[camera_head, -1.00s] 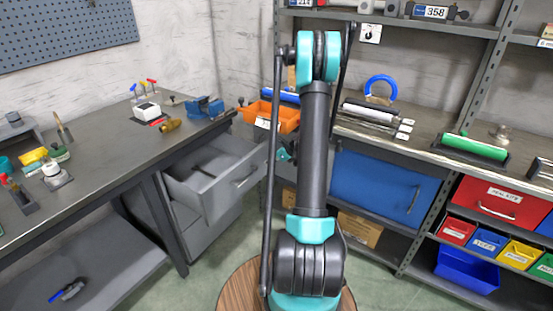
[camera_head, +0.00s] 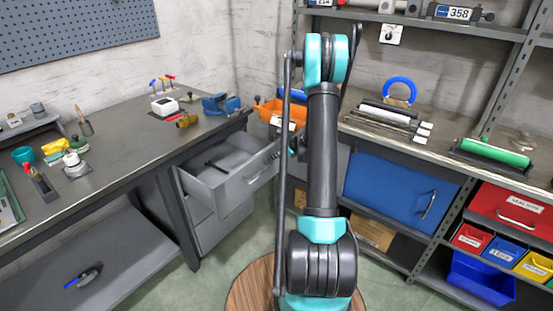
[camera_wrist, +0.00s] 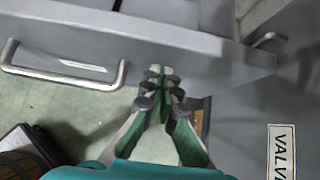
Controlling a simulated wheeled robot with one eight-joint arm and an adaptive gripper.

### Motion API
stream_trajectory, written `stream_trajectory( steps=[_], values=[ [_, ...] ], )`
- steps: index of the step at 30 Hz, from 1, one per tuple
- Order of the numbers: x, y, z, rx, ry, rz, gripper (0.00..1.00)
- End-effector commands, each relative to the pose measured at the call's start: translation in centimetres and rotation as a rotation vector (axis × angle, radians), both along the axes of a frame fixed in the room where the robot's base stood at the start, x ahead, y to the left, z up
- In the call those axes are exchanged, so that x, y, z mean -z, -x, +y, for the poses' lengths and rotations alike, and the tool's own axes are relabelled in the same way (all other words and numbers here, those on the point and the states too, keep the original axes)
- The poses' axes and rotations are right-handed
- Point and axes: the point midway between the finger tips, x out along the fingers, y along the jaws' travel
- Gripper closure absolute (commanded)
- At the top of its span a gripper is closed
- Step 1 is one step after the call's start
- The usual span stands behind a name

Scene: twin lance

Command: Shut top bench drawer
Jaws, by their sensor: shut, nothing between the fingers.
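The top bench drawer (camera_head: 226,160) is a grey metal drawer under the left bench. It stands pulled open, with a dark tool lying inside. Its front carries a bar handle (camera_head: 263,172). In the wrist view the grey drawer front (camera_wrist: 190,60) crosses the upper part, with a silver handle (camera_wrist: 65,75) at left. My gripper (camera_wrist: 160,73) is shut and empty, its fingertips at the drawer front to the right of that handle. I cannot tell whether they touch it. In the head view my arm mostly hides the gripper.
A lower drawer (camera_head: 222,220) is closed. The bench top (camera_head: 110,135) holds a blue vise (camera_head: 220,104) and small tools. An orange bin (camera_head: 268,112) stands close behind the drawer. A blue cabinet (camera_head: 400,190) and shelving are at right. Green floor shows below the drawer.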

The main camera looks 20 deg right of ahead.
Motion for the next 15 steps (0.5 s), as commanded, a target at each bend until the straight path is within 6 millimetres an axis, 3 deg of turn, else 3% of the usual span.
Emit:
stream_trajectory(
  steps=[15],
  values=[
    [0.0,-9.5,7.2,-0.004,-0.001,-0.001,1.00]
  ],
)
